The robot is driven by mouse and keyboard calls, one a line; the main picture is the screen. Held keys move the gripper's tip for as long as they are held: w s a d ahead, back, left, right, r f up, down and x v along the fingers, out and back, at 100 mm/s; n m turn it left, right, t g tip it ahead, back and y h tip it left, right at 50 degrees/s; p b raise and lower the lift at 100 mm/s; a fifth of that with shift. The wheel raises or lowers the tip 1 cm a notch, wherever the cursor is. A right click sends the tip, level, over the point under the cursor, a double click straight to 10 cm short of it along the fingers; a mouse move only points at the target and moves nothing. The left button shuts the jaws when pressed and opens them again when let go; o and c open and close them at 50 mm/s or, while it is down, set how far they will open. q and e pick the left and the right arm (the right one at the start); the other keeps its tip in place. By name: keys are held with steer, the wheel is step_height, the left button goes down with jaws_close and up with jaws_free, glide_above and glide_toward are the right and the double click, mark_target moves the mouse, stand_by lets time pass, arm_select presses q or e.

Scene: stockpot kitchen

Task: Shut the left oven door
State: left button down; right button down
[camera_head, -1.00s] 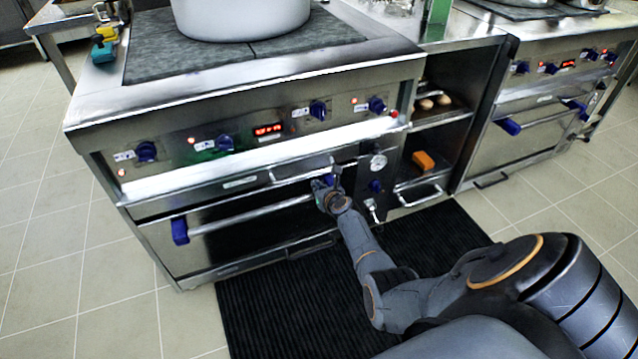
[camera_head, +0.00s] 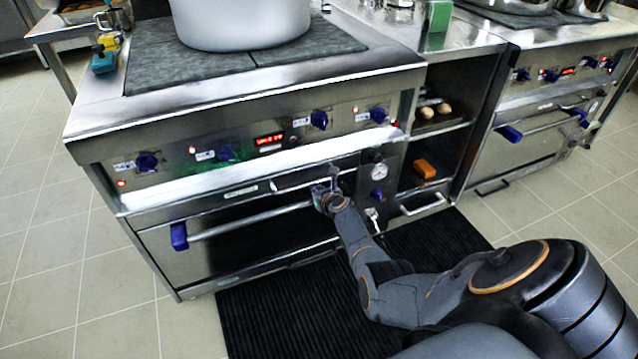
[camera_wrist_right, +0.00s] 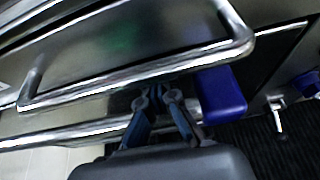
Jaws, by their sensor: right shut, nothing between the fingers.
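The left oven door (camera_head: 290,232) is on the front of the near range, below the control panel. It looks upright or nearly so; I cannot tell whether a small gap remains. Its handle bar (camera_head: 250,217) has a blue left end (camera_head: 179,237). My right gripper (camera_head: 325,193) is at the handle's right end. In the right wrist view, my gripper (camera_wrist_right: 158,95) has its fingers together and empty, over the bar (camera_wrist_right: 70,134) beside its blue right end (camera_wrist_right: 220,95). Contact is unclear. My left gripper is out of view.
A second metal handle (camera_wrist_right: 140,72) sits just above the oven bar. A gauge (camera_head: 380,169) and a valve are to the right. Open shelves (camera_head: 440,140) hold an orange block (camera_head: 425,169). A large pot (camera_head: 240,20) stands on top. A black mat (camera_head: 290,310) lies on the floor.

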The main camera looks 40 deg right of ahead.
steer(key=shift+w+d+r, duration=0.15)
steer(key=shift+w+r, duration=0.2)
steer(key=shift+r, duration=0.35)
steer(key=f+v, duration=0.1)
steer(key=v, duration=1.1)
steer(key=shift+s+f, duration=0.25)
steer(key=shift+s, duration=0.15)
